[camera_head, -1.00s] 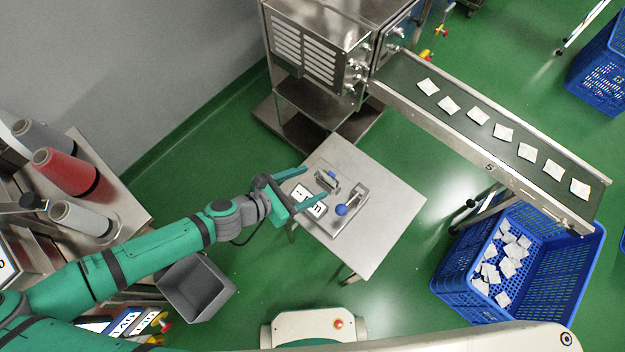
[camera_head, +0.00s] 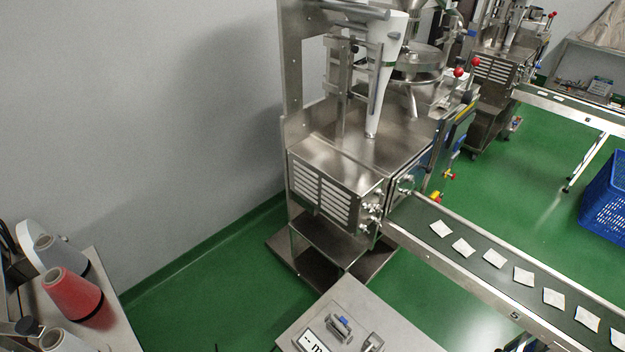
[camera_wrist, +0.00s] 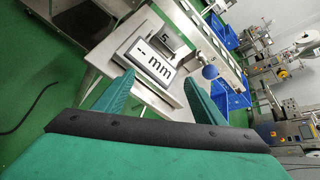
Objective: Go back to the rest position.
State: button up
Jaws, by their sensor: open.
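My gripper (camera_wrist: 155,98) shows in the wrist view with its two green fingers spread apart and nothing between them. Beyond the fingers is a small steel table (camera_wrist: 112,47) bearing a display that reads "-- mm" (camera_wrist: 150,63) and a blue ball-shaped knob (camera_wrist: 210,72). The fingers are apart from these things, though their exact distance is hard to tell. In the head view my arm and gripper are out of sight.
A steel packing machine (camera_head: 325,190) stands behind the table. A conveyor (camera_head: 470,252) with several white teabags runs to the lower right. A blue crate (camera_head: 607,195) is at the right. Thread cones, one red (camera_head: 75,297), stand at the lower left. Green floor (camera_head: 215,290) lies between.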

jog(key=s+n+t+y, duration=0.3)
jog(key=s+n, duration=0.9)
jog(key=n, duration=0.5)
jog(key=d+r+n+t+y, duration=0.2)
jog(key=r+n+y, duration=0.1)
jog(key=n, duration=0.7)
jog(key=s+d+r+n+t+y, duration=0.1)
jog(key=d+r+n+t+y, duration=0.1)
jog(key=n, duration=0.9)
notch_tip(320, 180, up, 2)
jog(key=shift+s+d+r+n+y, duration=0.2)
jog(key=shift+s+d+n+y, duration=0.1)
jog(key=shift+y, duration=0.4)
